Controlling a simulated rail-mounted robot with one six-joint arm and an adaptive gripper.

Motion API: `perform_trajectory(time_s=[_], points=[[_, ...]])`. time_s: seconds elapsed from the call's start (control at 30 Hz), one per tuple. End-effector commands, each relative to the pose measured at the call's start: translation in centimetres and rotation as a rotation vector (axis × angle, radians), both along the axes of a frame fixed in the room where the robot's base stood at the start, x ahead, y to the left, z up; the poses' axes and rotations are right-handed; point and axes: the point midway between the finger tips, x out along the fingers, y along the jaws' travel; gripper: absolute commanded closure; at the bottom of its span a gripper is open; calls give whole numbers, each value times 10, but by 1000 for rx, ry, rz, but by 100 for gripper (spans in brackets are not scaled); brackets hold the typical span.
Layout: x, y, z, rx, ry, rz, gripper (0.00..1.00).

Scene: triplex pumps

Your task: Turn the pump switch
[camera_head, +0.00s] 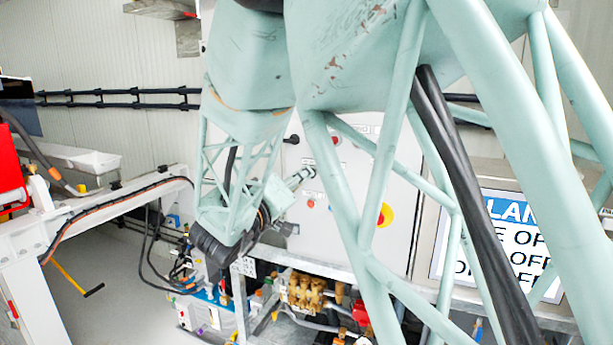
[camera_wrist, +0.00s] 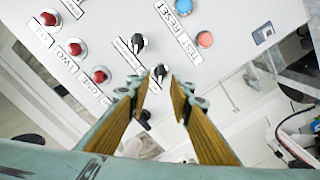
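In the wrist view, a light panel carries two black rotary switches. The upper switch (camera_wrist: 138,43) stands clear of my gripper. The lower switch (camera_wrist: 160,73) appears just beyond and between the fingertips of my gripper (camera_wrist: 160,90). My gripper is open, its two yellow-lined fingers apart, with no visible contact on the switch. Small labels lie beside the switches, too blurred to read, so I cannot tell which is the pump switch. In the head view, my gripper (camera_head: 302,176) is close to the front of the grey cabinet (camera_head: 345,260); my arm hides part of it.
Red buttons (camera_wrist: 73,48) labelled ONE and TWO sit left on the panel; a blue button (camera_wrist: 205,39) sits near TEST and RESET labels. A red-and-yellow emergency stop (camera_head: 385,215) is on the cabinet. Brass fittings and hoses (camera_head: 307,290) lie below. A sign (camera_head: 500,240) stands at right.

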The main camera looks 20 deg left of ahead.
Motion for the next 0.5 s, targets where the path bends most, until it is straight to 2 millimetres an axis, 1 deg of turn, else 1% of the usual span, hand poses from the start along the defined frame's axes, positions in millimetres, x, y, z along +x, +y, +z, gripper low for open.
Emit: perform_trajectory(time_s=[0.03,0.2,0.33,0.5], points=[[7,-2,-1,0,0,-1,80],[25,-3,-1,-1,0,-1,80],[35,-3,-1,-1,1,-1,80],[41,-3,0,-1,-1,1,80]])
